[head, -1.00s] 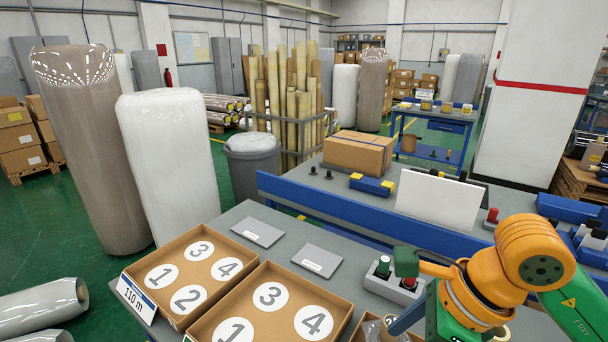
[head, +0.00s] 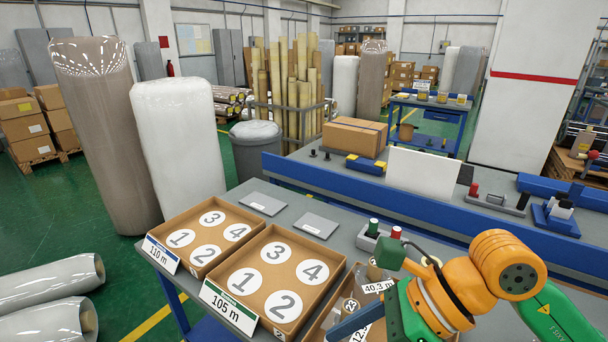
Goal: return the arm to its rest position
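My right arm (head: 500,262), orange and green, comes in from the right and is bent over the grey table (head: 256,222). Its gripper (head: 350,320), with a blue finger part showing, hangs low over the cardboard tray (head: 343,286) at the bottom edge. That tray holds small items and a label reading 40.3 m. The finger opening is not clearly visible, so I cannot tell whether it grips anything. My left gripper is not in view.
Two open trays with numbered circles, labelled 110 m (head: 162,254) and 105 m (head: 229,308), stand left of the arm. A box with green and red buttons (head: 373,238) is close behind the gripper. A blue-edged bench (head: 330,190) runs behind. Wrapped rolls (head: 50,282) lie on the floor at left.

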